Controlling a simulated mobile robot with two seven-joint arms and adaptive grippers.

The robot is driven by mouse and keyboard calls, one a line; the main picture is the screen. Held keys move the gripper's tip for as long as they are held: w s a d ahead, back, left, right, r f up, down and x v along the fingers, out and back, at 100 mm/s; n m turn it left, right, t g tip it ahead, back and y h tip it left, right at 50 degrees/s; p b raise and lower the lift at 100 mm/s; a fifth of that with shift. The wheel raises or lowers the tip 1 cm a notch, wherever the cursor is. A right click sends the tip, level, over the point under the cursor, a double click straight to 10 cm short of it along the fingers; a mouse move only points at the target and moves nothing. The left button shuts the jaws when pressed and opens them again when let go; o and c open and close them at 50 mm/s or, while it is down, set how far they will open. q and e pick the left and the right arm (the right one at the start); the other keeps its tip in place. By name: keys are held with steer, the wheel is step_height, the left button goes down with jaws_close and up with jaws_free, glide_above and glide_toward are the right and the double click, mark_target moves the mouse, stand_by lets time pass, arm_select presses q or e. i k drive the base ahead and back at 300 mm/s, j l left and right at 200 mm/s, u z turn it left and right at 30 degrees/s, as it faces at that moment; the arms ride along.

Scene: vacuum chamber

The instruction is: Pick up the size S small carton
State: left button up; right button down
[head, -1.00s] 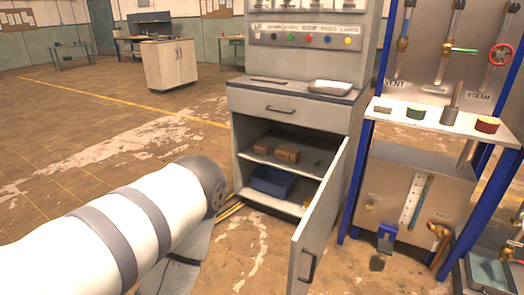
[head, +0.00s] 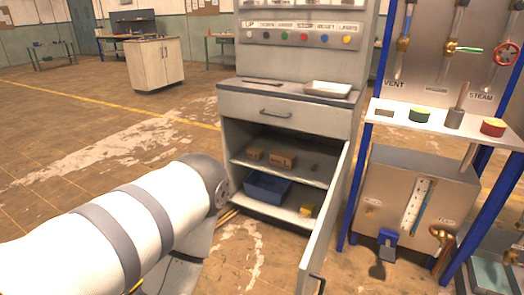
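Two small brown cartons stand on the upper shelf inside the open grey cabinet in the head view. The left carton (head: 256,154) looks smaller than the right carton (head: 283,160). Any size marking is too small to read. A white and grey arm of mine reaches in from the left and ends short of the cabinet. Neither of my grippers can be made out in this view.
The cabinet door (head: 325,225) stands open toward me on the right. A blue bin (head: 268,186) and a small yellow object (head: 306,210) are on the lower shelf. A metal tray (head: 327,89) lies on the countertop (head: 285,90). A blue-framed valve panel (head: 440,60) stands at right.

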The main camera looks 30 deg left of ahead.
mark_target(257, 153)
steer(key=i+j+z, duration=0.15)
steer(key=j, duration=0.35)
steer(key=i+j+z, duration=0.15)
steer(key=i+j, duration=0.2)
steer(key=j, duration=0.2)
steer(key=i+j+z, duration=0.15)
steer(key=j, duration=0.45)
steer(key=i+j+z, duration=0.15)
steer(key=j, duration=0.45)
steer(key=i+j+z, duration=0.2)
steer(key=j, duration=0.4)
steer(key=i+j+z, duration=0.15)
steer(key=j, duration=0.5)
steer(key=j+z, duration=0.15)
steer(key=j, duration=0.5)
steer(key=i, duration=0.05)
